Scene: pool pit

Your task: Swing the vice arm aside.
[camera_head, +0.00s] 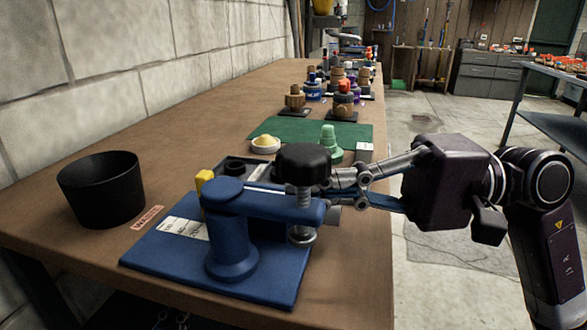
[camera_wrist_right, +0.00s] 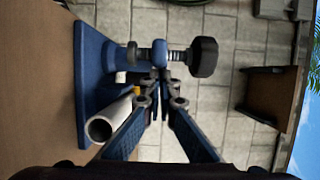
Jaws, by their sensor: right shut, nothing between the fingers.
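The blue vice stands on a blue base plate (camera_head: 160,255) on the wooden bench. Its thick post rises from the plate, and the blue vice arm (camera_head: 270,207) reaches right from the post top. A black knob (camera_head: 303,163) on a threaded screw passes through the arm's free end, with a metal disc below. The knob also shows in the right wrist view (camera_wrist_right: 204,57). My right gripper (camera_head: 335,190) comes in from the right, shut and empty, its fingertips close beside the arm's free end. I cannot tell whether they touch it. My left gripper is out of view.
A black cup (camera_head: 101,189) stands left of the plate. A yellow block (camera_head: 204,180) and a dark block sit behind the post. A green mat (camera_head: 275,131) with a small bowl (camera_head: 265,145) and a green cone lies farther back. Open floor lies right of the bench.

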